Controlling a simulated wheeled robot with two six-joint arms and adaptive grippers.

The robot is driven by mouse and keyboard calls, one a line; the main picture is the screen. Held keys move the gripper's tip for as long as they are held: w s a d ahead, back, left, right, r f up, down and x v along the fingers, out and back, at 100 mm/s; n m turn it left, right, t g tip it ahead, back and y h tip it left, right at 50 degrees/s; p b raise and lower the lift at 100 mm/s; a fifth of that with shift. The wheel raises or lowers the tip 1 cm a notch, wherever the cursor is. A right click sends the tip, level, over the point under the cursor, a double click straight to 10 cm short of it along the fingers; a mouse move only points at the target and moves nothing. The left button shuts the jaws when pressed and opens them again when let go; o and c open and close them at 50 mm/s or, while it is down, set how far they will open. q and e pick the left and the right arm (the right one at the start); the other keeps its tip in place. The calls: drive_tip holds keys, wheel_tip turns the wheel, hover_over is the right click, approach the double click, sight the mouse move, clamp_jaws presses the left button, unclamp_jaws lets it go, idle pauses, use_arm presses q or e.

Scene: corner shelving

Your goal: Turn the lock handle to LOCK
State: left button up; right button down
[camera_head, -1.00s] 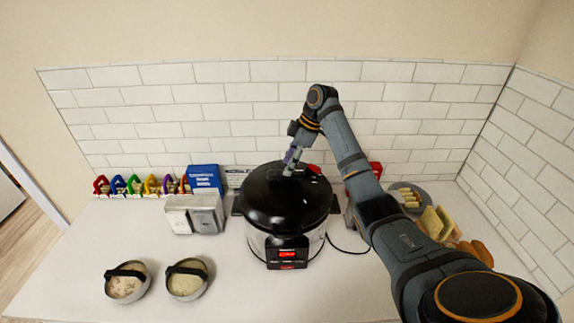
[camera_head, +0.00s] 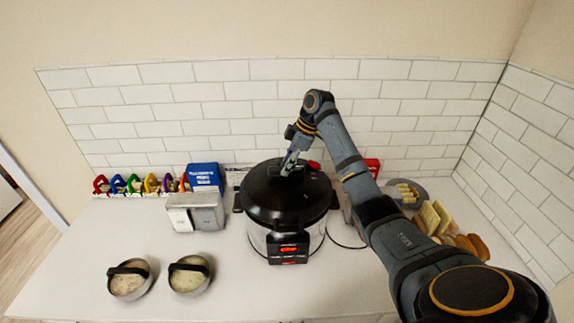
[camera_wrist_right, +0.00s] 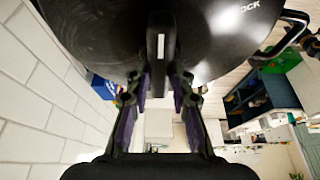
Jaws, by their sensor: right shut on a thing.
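The pressure cooker (camera_head: 283,206) stands on the counter with its round black lid (camera_head: 267,200) on. My right gripper (camera_head: 290,163) reaches down to the top of the lid from the back right. In the right wrist view my right gripper (camera_wrist_right: 160,85) is shut on the black lock handle (camera_wrist_right: 160,20), which has a pale stripe and lies between the fingers. The lid (camera_wrist_right: 215,45) fills the top of that view, with white lettering ending in "OCK" to the right of the handle. My left gripper is not in view.
Two pans (camera_head: 189,276) sit at the front left. A grey-and-white box (camera_head: 195,212), a blue box (camera_head: 205,176) and several coloured clips (camera_head: 135,184) stand at the left. A plate of food (camera_head: 407,193) and bread (camera_head: 430,217) lie right of the cooker.

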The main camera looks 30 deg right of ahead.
drive_tip(key=m, duration=0.2)
drive_tip(key=m+t+h, duration=0.1)
drive_tip(key=m, duration=0.1)
drive_tip(key=shift+a+m+t, duration=0.15)
drive_tip(key=shift+m+t, duration=0.15)
drive_tip(key=m+h, duration=0.1)
drive_tip(key=m, duration=0.3)
drive_tip(key=shift+r+t+h, duration=0.15)
drive_tip(key=shift+t+h, duration=0.15)
drive_tip(key=shift+h, duration=0.1)
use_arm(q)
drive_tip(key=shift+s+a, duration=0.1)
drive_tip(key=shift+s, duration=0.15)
use_arm(e)
drive_tip(key=shift+m+h, duration=0.5)
drive_tip(key=shift+m, duration=1.1)
drive_tip(key=c, duration=1.2)
unclamp_jaws()
drive_tip(key=shift+o, duration=0.2)
